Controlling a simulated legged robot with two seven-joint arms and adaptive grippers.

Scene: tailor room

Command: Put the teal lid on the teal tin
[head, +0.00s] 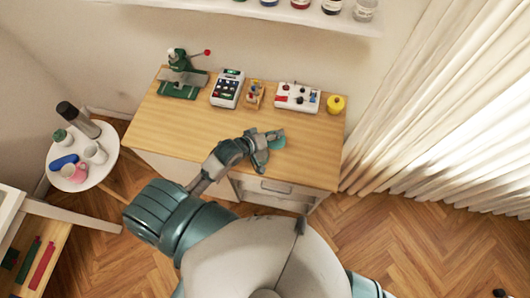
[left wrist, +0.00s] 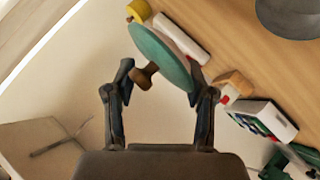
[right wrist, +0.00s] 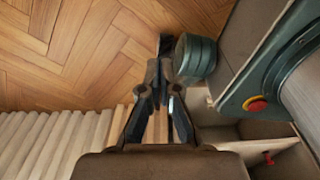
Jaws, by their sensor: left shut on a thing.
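The teal lid (left wrist: 163,52) is a flat disc with a brown knob (left wrist: 142,77). In the left wrist view it is tilted, almost edge-on, between the fingers of my left gripper (left wrist: 160,80), which is shut on it. In the head view my left gripper (head: 262,143) holds the lid (head: 277,140) over the front right part of the desk. I cannot clearly make out the teal tin in any view. My right gripper (right wrist: 162,80) shows only in its wrist view, with its fingers together and nothing seen between them, above the floor.
Along the back of the wooden desk (head: 190,132) stand a green machine (head: 179,91), a calculator (head: 228,88), a wooden block (head: 255,95), a white box (head: 297,97) and a yellow item (head: 335,104). The desk's left front is clear. A round side table (head: 59,178) stands left; curtains (head: 450,110) hang right.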

